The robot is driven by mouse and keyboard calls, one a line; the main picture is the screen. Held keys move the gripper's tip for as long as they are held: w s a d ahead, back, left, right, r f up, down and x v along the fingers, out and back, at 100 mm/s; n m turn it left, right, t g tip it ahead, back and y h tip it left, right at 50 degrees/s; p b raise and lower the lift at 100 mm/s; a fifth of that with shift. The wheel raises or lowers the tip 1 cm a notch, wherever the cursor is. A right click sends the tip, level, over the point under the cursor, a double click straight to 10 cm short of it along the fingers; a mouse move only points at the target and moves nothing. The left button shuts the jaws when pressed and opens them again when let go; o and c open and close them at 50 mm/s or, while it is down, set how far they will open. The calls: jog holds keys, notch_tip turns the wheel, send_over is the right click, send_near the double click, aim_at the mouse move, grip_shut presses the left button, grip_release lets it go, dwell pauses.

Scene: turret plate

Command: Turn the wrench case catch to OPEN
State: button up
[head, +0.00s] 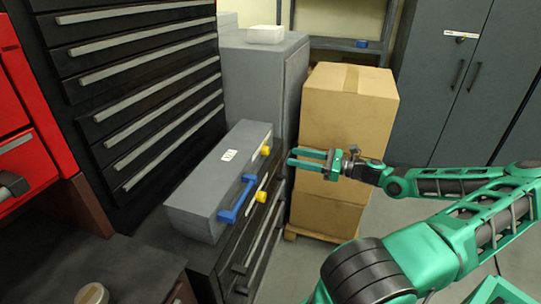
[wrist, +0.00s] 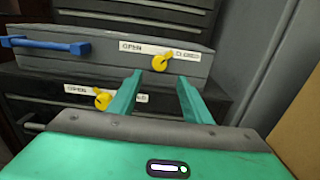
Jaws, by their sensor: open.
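A long grey case (head: 205,185) with a blue handle (head: 236,200) lies on a black drawer unit. A yellow catch (head: 266,151) sits on its front near one end; in the wrist view this catch (wrist: 160,63) lies between an OPEN label (wrist: 145,48) on the left and a CLOSED label (wrist: 187,54) on the right. A second yellow catch (wrist: 101,99) is lower, on the drawer unit, with a label on each side. My gripper (head: 292,157) is open and empty, apart from the case, facing the upper catch.
The black drawer unit (wrist: 45,110) stands under the case. A stack of cardboard boxes (head: 345,110) on a pallet stands close behind my gripper, at the right edge in the wrist view. A grey cabinet (head: 255,80) stands beyond the case. Open floor lies right of the boxes.

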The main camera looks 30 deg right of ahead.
aim_at(268, 153)
jog(key=x, duration=0.9)
jog(key=shift+w+a, duration=0.1)
jog(key=shift+a, duration=0.05)
jog(key=c, duration=1.1)
jog(key=shift+o, duration=0.2)
jog(key=shift+a, duration=0.25)
jog(key=shift+d, duration=0.15)
